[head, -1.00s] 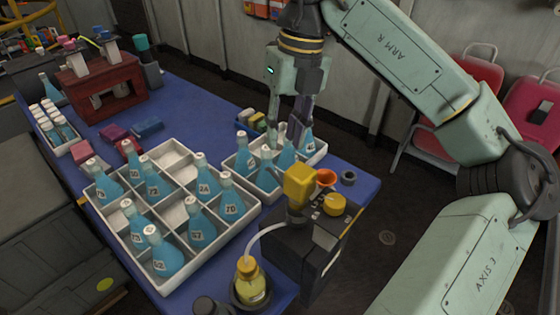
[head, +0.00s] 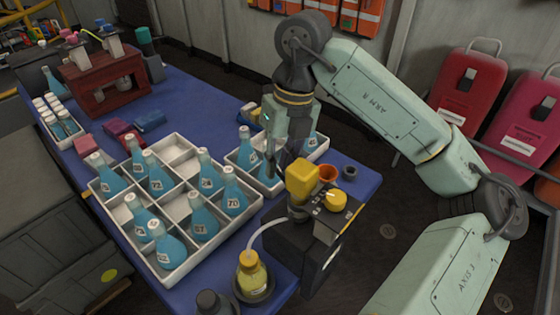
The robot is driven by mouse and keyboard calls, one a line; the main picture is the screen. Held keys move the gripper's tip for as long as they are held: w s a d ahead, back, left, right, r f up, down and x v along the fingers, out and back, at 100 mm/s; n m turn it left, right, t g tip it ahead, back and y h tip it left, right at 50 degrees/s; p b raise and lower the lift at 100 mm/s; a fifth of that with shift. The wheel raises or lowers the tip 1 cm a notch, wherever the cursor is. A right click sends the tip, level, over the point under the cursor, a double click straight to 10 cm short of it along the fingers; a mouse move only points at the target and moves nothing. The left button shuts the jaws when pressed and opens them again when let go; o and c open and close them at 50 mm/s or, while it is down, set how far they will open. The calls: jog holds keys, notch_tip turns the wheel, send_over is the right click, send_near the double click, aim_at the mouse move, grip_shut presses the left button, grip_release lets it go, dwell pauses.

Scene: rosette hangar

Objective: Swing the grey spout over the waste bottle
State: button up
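A dark dispenser box (head: 290,245) with a yellow block (head: 302,180) and a yellow knob (head: 336,200) stands near the table's front right corner. A pale grey curved tube, apparently the spout (head: 268,226), arcs from it down to the left. Its lower end meets or hangs just above the yellow cap of a bottle with yellowish liquid (head: 253,281); I cannot tell if they touch. I cannot confirm that this is the waste bottle. My gripper (head: 275,172) points down behind the dispenser, beside the blue bottles of the small tray. Its fingertips are partly hidden and their gap is unclear.
A large white divided tray (head: 180,280) holds several numbered blue bottles. A smaller white tray (head: 318,150) with blue bottles is behind the dispenser. An orange funnel (head: 328,174) and a dark ring (head: 349,173) are near the right edge. A black cup (head: 211,303) is in front.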

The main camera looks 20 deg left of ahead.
grip_shut()
dwell(0.4)
